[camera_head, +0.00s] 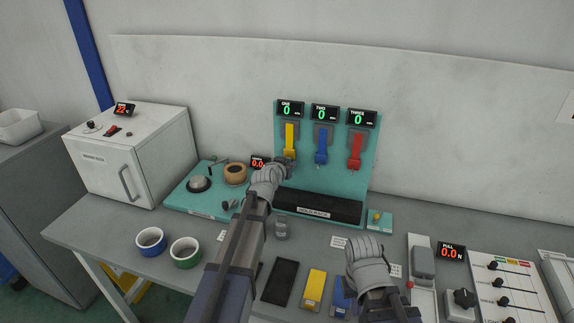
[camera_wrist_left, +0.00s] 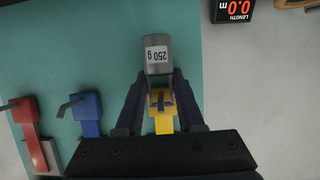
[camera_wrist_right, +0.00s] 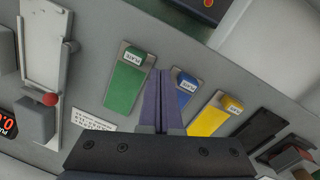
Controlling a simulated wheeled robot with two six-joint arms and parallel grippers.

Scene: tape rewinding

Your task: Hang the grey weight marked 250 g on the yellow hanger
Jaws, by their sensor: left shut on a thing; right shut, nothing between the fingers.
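My left gripper (camera_head: 284,168) is raised at the lower end of the yellow hanger (camera_head: 290,138) on the teal board. In the left wrist view the left gripper (camera_wrist_left: 159,82) is shut on the grey weight (camera_wrist_left: 157,52), whose label reads 250 g, upside down in the picture. The yellow hanger (camera_wrist_left: 163,118) shows between its fingers, close to the weight's grey loop. I cannot tell whether loop and hanger are engaged. In the head view the gripper mostly hides the weight. My right gripper (camera_wrist_right: 160,100) is shut and empty above the table, near the blue block (camera_wrist_right: 185,88).
A blue hanger (camera_head: 321,145) and a red hanger (camera_head: 355,150) are beside the yellow one. A black rack (camera_head: 318,206) lies below the board.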

